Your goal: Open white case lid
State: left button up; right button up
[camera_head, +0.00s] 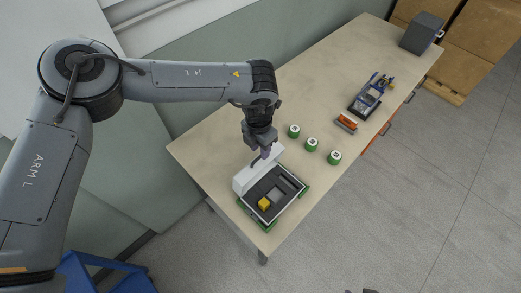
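The white case (293,203) sits near the front end of the table, with green corners and a dark lined interior. Its white lid (242,181) stands raised along the back left side, so the inside shows. A yellow block (264,203) lies in the case. My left gripper (266,153) points down at the upper right end of the lid, touching or very close to it. Its fingers are too small to tell whether they grip the lid. Small dark parts at the bottom edge may be my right gripper (362,291).
Several green-and-white round containers (311,144) stand right of the case on the long table (215,150). Beyond them are an orange item (347,123), a blue and grey device (370,95) and a dark grey box (421,33). Cardboard boxes (482,40) stand behind the far end.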

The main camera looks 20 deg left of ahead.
aim_at(258, 167)
pick_arm(q)
jog(key=shift+f, duration=1.1)
jog(key=shift+c, duration=0.2)
jog(key=shift+d, duration=0.1)
grip_shut()
dwell(0.4)
